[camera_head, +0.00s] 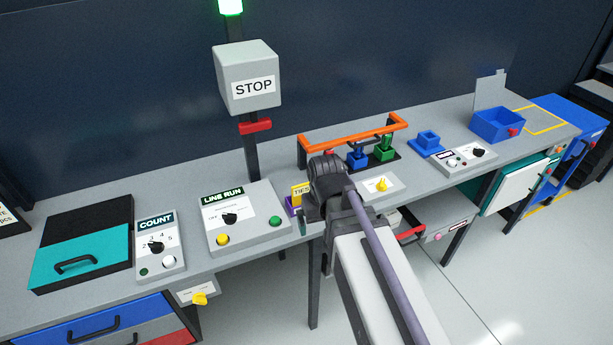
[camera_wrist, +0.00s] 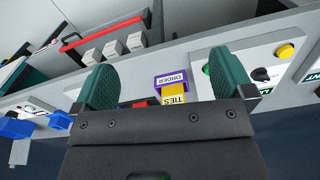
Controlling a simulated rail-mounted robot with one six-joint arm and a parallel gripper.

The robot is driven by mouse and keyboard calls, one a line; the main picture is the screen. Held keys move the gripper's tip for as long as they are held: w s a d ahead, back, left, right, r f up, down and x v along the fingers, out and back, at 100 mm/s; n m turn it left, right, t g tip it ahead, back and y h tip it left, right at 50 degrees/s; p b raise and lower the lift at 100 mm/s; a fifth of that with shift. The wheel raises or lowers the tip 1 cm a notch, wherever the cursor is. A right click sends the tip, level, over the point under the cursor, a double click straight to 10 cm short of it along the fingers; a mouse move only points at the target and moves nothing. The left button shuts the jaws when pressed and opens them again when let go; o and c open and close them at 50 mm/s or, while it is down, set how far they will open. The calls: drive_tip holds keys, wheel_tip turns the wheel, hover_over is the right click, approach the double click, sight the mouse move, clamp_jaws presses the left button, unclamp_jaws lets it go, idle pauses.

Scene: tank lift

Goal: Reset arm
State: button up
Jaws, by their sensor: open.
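My gripper (camera_wrist: 165,72) is open in the wrist view, its two dark green fingers spread apart with nothing held between them. A purple and yellow holder marked ORDER and TIES (camera_wrist: 172,86) shows between and beyond the fingers. In the head view my arm reaches over the front edge of the bench, and its wrist hides most of my gripper. The holder (camera_head: 300,194) stands just left of my wrist there. A small red part (camera_wrist: 140,104) shows beyond the gripper body in the wrist view.
The LINE RUN panel (camera_head: 246,219) and STOP post (camera_head: 249,78) stand left of my arm. An orange rail (camera_head: 352,131), blue and green fixtures (camera_head: 385,150) and a blue bin (camera_head: 498,124) are behind and right. A red-handled drawer (camera_wrist: 102,33) is beyond my left finger.

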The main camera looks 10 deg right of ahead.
drive_tip(key=s+f+b, duration=0.3)
drive_tip(key=f+b, duration=0.2)
drive_tip(key=shift+s+f, duration=0.15)
drive_tip(key=shift+f, duration=0.1)
drive_tip(key=shift+c, duration=0.3)
idle(1.6)
